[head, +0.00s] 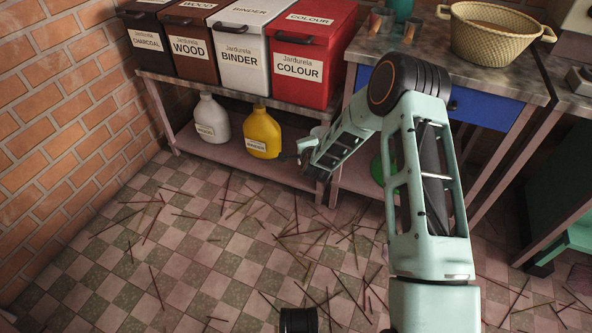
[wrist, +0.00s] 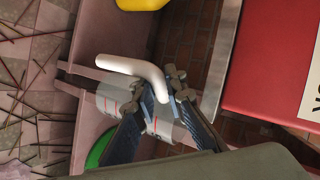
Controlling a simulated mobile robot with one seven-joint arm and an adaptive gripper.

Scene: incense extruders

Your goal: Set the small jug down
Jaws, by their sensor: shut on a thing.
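The small jug shows in the wrist view as a white curved handle (wrist: 130,66) and a pale, see-through body with red marks, partly hidden behind my fingers. My gripper (wrist: 158,98) is shut on the jug at its handle. The jug is near the edge of the bench's lower shelf in the picture; I cannot tell whether it touches anything below. In the head view my arm reaches down to the lower shelf (head: 185,143), right of the yellow jug (head: 262,133). The small jug is too small there to make out clearly.
A white jug (head: 212,121) stands left of the yellow one. Above are labelled bins, with the red COLOUR bin (head: 301,65) nearest my arm. A blue-fronted table (head: 480,107) with a woven basket (head: 490,35) stands right. Sticks litter the checkered floor (head: 190,250).

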